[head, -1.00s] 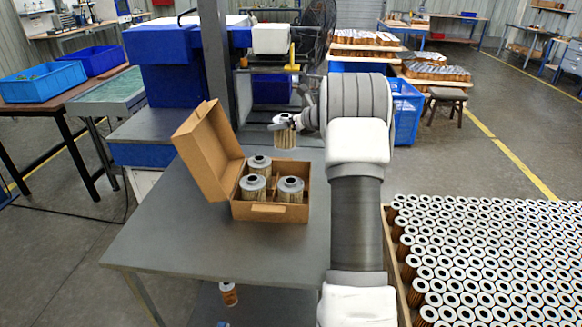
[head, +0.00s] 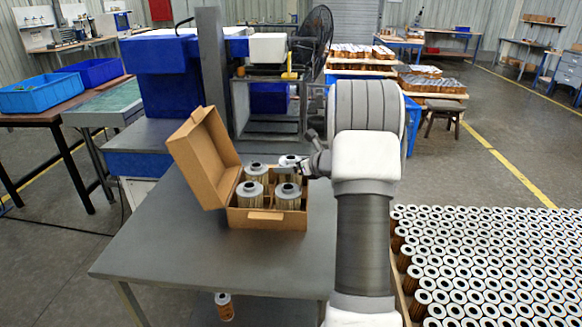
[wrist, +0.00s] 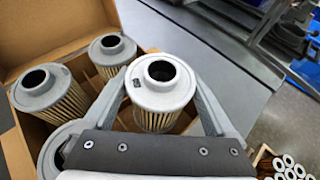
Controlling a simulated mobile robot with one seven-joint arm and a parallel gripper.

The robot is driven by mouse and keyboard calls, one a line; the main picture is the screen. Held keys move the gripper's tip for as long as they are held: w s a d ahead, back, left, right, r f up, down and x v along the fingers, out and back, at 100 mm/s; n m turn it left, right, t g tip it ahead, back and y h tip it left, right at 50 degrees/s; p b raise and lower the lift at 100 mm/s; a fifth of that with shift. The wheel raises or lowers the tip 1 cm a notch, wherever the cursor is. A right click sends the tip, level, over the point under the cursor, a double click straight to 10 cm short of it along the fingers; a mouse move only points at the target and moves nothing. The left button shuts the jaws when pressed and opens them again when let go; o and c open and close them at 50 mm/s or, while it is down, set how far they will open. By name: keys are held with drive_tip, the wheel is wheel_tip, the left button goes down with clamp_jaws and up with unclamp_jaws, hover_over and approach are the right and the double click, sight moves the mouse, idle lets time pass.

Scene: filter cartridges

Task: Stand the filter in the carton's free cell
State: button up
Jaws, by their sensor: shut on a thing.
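The carton (head: 266,219) stands on the grey table with its lid open to the left. Three filters with grey caps stand in it: back left (head: 256,169), front left (head: 250,188) and front right (head: 287,192). My gripper (head: 302,165) is shut on the fourth filter (head: 289,161), at the carton's back right cell. In the wrist view the held filter (wrist: 160,97) is between the two fingers, cap upward, looking roughly upright. Its lower end is hidden, so I cannot tell how deep it sits or whether it touches the cell floor.
The grey table (head: 170,250) is clear in front of the carton. The open lid (head: 204,158) rises on the left. A large crate of filters (head: 480,265) stands at the right. A grey column (head: 211,75) and a blue machine (head: 160,80) stand behind.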

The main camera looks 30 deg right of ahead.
drive_tip(key=shift+f+b, duration=0.55)
drive_tip(key=shift+b, duration=0.1)
drive_tip(key=o, duration=1.1)
drive_tip(key=shift+r+p, duration=0.4)
drive_tip(key=shift+p, duration=0.05)
drive_tip(key=p+v, duration=0.1)
drive_tip(key=v, duration=1.1)
drive_tip(key=shift+s+r+p, duration=0.1)
drive_tip(key=shift+r+p, duration=0.05)
drive_tip(key=shift+p, duration=0.15)
